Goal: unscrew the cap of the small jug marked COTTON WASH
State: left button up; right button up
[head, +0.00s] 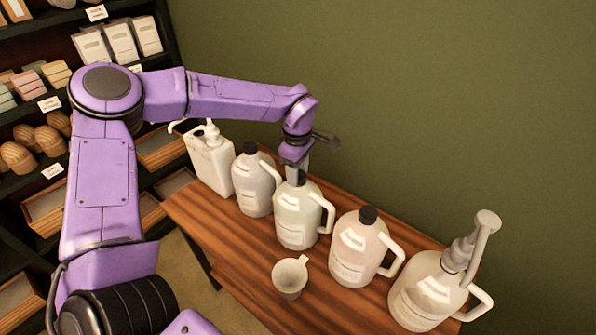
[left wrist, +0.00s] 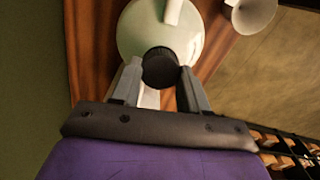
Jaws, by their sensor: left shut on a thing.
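Several jugs stand in a row on a wooden table. The labels are too small for me to read, so I cannot tell by print which one says COTTON WASH. My left gripper (head: 296,173) points down over a pale greenish jug (head: 296,222) in the middle of the row. In the left wrist view, my left gripper (left wrist: 160,75) has a finger on each side of that jug's black cap (left wrist: 160,62) and is shut on it. The jug is upright, its handle to the right in the head view. The cap sits at the jug's neck. My right gripper is not in view.
A grey-white jug (head: 255,185) stands close on the left, a pinkish jug (head: 358,252) on the right. Pump-topped jugs stand at the left end (head: 211,165) and right end (head: 425,293). A small spouted cup (head: 290,280) is in front. Shelves (head: 45,180) stand left; a green wall is behind.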

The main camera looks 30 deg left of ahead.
pick_arm(q)
jog(key=n+b, duration=0.2)
jog(key=n, duration=0.4)
jog(key=shift+f+n, duration=0.1)
jog(key=shift+n, duration=0.3)
jog(key=n+b, duration=0.2)
jog(key=n, duration=0.2)
jog(key=n+b, duration=0.1)
jog(key=n, duration=0.2)
jog(key=shift+r, duration=0.2)
jog(key=o, duration=1.2)
jog(key=shift+f, duration=0.1)
